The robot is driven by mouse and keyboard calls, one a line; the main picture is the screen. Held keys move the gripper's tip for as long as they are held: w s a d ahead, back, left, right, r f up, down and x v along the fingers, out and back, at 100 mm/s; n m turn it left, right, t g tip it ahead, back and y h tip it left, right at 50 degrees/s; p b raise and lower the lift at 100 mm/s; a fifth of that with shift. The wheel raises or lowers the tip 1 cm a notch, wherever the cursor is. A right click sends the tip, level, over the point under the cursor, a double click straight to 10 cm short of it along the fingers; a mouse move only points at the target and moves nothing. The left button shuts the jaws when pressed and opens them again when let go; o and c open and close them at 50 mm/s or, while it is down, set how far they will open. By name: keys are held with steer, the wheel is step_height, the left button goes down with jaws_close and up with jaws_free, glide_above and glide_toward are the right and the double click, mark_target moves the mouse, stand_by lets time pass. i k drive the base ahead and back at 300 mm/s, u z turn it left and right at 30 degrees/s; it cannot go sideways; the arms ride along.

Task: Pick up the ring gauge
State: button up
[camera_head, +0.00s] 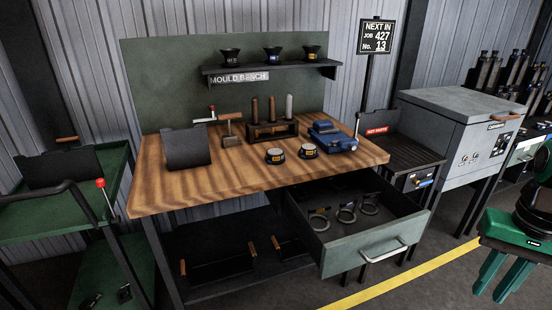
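Three metal ring gauges lie in the open drawer (375,250) below the bench: a left one (319,222), a middle one (346,214) and a right one (370,206). Each has a small tag or label, too small to read. I cannot tell which one the task means. My gripper (490,294) is at the lower right edge, green, with its two fingers pointing down and apart. It is empty and to the right of the drawer, not touching it.
The wooden bench top (190,193) overhangs the drawer's back. It carries a blue vise (335,138), two round gauges (275,156) and a tool rack (270,131). A sign (376,38) reads "NEXT IN JOB 427 No. 13". A grey cabinet (455,115) stands right; floor before the drawer is clear.

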mark_target(322, 209)
steer(key=u, duration=0.35)
steer(key=k, duration=0.35)
steer(key=u, duration=0.8)
steer(key=k, duration=0.85)
steer(key=u, duration=0.45)
steer(key=i, duration=1.55)
steer(key=z, duration=0.95)
steer(key=i, duration=0.8)
steer(key=z, duration=0.2)
